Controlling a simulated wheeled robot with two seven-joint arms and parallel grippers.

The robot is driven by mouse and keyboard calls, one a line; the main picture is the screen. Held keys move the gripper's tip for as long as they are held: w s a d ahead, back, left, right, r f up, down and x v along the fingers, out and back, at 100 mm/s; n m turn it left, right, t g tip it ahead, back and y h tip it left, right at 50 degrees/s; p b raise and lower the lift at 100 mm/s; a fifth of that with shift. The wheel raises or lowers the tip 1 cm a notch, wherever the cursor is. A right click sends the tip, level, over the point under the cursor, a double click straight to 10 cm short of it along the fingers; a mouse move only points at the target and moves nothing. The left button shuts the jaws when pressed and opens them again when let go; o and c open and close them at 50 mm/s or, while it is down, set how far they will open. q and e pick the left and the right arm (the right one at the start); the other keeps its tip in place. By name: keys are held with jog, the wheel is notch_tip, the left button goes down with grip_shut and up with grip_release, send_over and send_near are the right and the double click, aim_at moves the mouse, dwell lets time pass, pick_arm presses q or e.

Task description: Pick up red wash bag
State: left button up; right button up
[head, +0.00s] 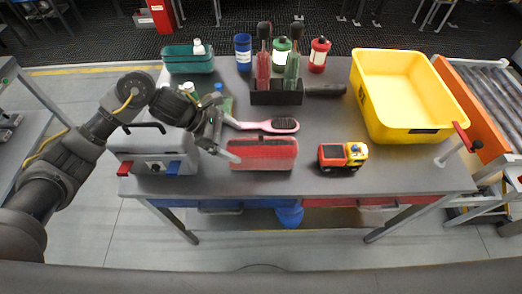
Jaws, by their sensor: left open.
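The red wash bag (263,155) lies near the front edge of the grey table, left of its middle. It is a long, low bag with a dark line along its top. My left gripper (234,141) comes in from the left and is open, with its fingertips at the upper left end of the bag. I cannot tell whether a finger touches the bag. My right gripper is not in view.
A pink hairbrush (270,126) lies just behind the bag. A toy truck (343,155) stands to its right, and a grey case (150,150) to its left under my arm. Behind are a black bottle rack (277,98) and a teal bin (188,61). A yellow tray (408,96) fills the right.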

aim_at(241, 143)
pick_arm(q)
jog(key=shift+d, duration=0.25)
jog(key=p+x, duration=0.3)
jog(key=x, duration=0.1)
jog(key=shift+d, duration=0.35)
jog(key=shift+d+f, duration=0.1)
jog(key=shift+f, duration=0.2)
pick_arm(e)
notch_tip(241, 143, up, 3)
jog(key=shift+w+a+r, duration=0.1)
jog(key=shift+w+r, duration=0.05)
pick_arm(q)
jog(key=shift+c, duration=0.4)
jog(key=shift+r, duration=0.1)
jog(key=c, duration=1.2)
